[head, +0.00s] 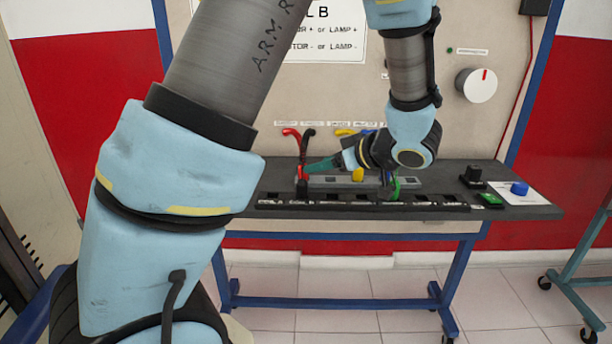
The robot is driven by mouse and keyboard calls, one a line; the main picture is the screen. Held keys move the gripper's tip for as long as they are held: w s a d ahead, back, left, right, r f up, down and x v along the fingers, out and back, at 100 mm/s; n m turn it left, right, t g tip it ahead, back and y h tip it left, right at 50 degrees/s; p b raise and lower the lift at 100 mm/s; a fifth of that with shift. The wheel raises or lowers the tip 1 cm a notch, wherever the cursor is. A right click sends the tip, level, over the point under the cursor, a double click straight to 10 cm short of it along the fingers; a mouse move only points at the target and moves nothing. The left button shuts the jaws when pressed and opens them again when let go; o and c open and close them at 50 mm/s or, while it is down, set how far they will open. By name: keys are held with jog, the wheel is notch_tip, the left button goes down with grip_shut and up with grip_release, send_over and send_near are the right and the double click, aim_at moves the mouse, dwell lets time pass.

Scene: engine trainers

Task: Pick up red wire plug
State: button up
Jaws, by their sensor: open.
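A red wire (291,133) arches beside a black wire (307,140) at the back of the dark bench top. A small red piece, probably the red wire's plug (304,171), shows low down near my gripper tips. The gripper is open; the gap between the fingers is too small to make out. Contact with the plug cannot be told.
A grey socket strip (330,182) lies on the bench (440,172), with a yellow plug (357,175) and a green wire (395,188) nearby. Labelled black blocks line the front edge. A black switch (473,175), green part (490,199) and blue knob (519,188) stand at right.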

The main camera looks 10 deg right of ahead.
jog(key=p+x, duration=0.1)
jog(key=x, duration=0.6)
jog(key=shift+w+a, duration=0.15)
grip_shut()
dwell(0.4)
